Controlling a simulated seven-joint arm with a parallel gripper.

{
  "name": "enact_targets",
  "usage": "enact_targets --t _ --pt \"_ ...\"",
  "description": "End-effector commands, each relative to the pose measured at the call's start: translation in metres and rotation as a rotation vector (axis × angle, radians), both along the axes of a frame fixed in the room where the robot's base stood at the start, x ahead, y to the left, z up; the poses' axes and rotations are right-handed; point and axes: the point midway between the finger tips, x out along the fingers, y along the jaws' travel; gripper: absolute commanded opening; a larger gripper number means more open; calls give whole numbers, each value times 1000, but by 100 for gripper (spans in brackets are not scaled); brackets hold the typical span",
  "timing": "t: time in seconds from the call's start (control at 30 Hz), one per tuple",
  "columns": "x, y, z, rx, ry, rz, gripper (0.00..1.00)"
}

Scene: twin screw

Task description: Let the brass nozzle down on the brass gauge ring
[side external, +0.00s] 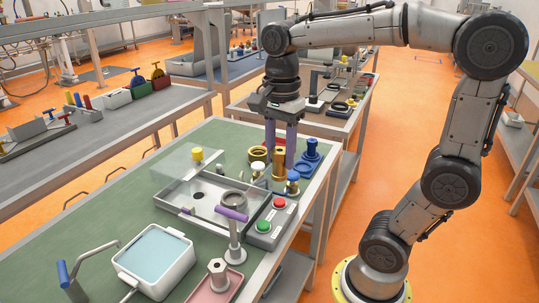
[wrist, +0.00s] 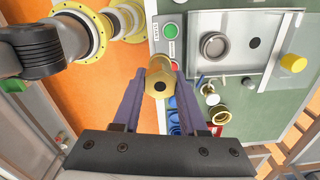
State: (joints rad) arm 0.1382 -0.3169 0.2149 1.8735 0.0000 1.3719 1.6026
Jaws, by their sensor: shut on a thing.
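My gripper (side external: 281,146) points down over the green bench, its two purple fingers shut on the brass nozzle (side external: 279,164). The nozzle is upright, its lower part below the fingertips. In the wrist view the nozzle (wrist: 159,82) shows its hexagonal end with a dark hole, between the fingertips (wrist: 160,72). A brass ring with a dark centre, seemingly the gauge ring (side external: 258,154), sits just left of and behind the nozzle. A similar brass ring (wrist: 221,116) shows right of the fingers in the wrist view. The nozzle looks apart from the ring; its height above the bench is unclear.
A blue stand (side external: 311,152) is close right of the nozzle, and a blue-topped piece (side external: 292,180) is just in front. A clear-lidded grey tray (side external: 172,200) and a button box (side external: 263,241) stand nearer. The white basin (side external: 184,273) is at front left.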

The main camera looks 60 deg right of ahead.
Motion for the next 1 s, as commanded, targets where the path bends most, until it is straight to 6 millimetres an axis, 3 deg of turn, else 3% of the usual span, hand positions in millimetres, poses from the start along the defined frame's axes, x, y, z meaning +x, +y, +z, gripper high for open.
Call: enact_targets --t 0.13,0.23,0.5,0.77,1.0 --pt "19 -4 20 -1 -4 8 0" --pt "46 -15 32 0 -1 -9 0" --pt "119 -68 42 0 0 -94 0" --pt "175 -140 22 0 1 -203 0" --pt "203 -219 -23 0 0 -319 0"
